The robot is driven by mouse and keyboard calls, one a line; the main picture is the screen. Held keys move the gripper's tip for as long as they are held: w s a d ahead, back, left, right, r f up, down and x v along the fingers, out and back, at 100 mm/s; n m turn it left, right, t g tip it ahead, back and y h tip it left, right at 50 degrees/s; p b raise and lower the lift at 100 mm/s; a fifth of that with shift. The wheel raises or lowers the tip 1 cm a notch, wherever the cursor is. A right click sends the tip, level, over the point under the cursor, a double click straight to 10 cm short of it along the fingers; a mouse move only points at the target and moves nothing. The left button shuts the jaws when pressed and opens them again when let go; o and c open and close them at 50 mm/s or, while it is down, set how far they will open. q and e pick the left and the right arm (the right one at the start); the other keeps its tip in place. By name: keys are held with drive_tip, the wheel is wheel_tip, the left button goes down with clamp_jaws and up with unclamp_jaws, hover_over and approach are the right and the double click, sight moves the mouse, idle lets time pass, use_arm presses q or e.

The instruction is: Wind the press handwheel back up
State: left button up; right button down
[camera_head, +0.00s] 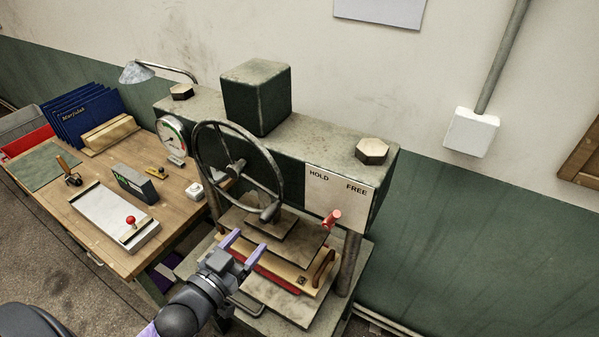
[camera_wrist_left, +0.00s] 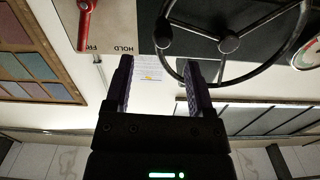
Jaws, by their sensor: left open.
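The dark press handwheel (camera_head: 236,166) stands upright on the front of the green press, with a grip (camera_head: 270,212) at its lower right rim. In the left wrist view the handwheel (camera_wrist_left: 228,43) fills the upper right. My left gripper (camera_head: 250,240) is open and empty, below the wheel and apart from it, in front of the press plates. In the left wrist view its two fingers (camera_wrist_left: 159,72) are spread with nothing between them. My right gripper is not in view.
A red lever (camera_head: 332,218) sits by the HOLD/FREE plate (camera_head: 338,192). Between the press plates is a wooden-coloured piece with red below it (camera_head: 295,272).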

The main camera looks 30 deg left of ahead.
sight(279, 201)
use_arm(q)
drive_tip(key=shift+w+r, duration=0.4)
drive_tip(key=w, duration=0.8)
drive_tip(key=shift+w+d+f, duration=0.15)
drive_tip(key=shift+w+f, duration=0.05)
drive_tip(key=shift+w, duration=0.15)
clamp_jaws()
idle(0.5)
